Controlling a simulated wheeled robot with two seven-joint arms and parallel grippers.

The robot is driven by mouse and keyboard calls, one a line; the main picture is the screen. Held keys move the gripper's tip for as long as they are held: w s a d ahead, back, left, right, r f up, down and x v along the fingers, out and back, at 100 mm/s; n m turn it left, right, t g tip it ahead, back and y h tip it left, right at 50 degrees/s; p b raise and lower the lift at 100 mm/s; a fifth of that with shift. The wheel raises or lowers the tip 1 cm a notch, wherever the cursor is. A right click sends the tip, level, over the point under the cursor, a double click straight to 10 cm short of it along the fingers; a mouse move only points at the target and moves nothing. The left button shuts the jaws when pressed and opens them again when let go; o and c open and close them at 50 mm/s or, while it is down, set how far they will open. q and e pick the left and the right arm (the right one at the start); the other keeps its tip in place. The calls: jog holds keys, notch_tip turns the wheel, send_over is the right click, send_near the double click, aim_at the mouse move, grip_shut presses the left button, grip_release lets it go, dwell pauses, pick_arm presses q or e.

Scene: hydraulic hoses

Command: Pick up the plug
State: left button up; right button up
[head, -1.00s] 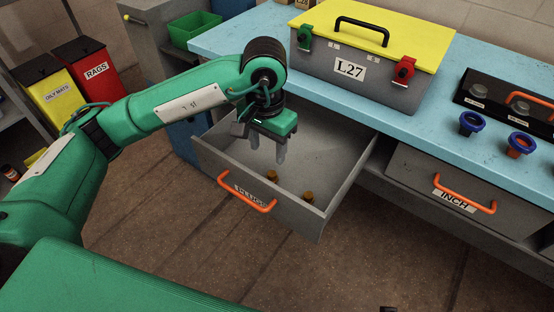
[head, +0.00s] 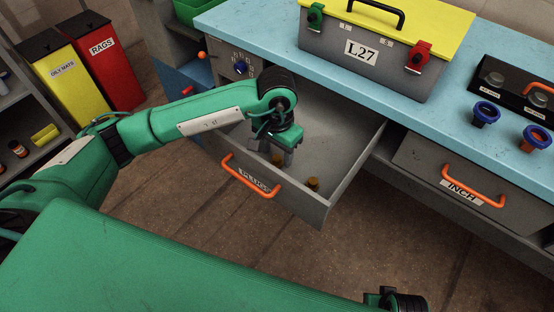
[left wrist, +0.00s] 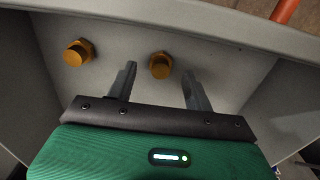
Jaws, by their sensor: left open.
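Two brass-coloured plugs with hex heads stand in the open grey drawer (head: 335,150), close to its front wall. The first plug (head: 277,160) is partly hidden by my left gripper (head: 283,157) in the head view. In the left wrist view this plug (left wrist: 160,65) appears between the two fingers of my left gripper (left wrist: 160,72), apart from both. The second plug (head: 313,184) stands to the right in the head view; it shows at upper left in the left wrist view (left wrist: 78,52). My left gripper is open and empty, pointing down inside the drawer. My right gripper is out of view.
The drawer has an orange handle (head: 248,178) and side walls around the gripper. Above is a blue workbench (head: 420,110) with a grey and yellow L27 toolbox (head: 365,55) and blue-rimmed fittings (head: 486,113). A shut INCH drawer (head: 440,178) is at right.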

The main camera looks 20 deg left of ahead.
pick_arm(q)
jog(key=shift+w+f, duration=0.1)
jog(key=shift+f, duration=1.25)
jog(key=c, duration=1.1)
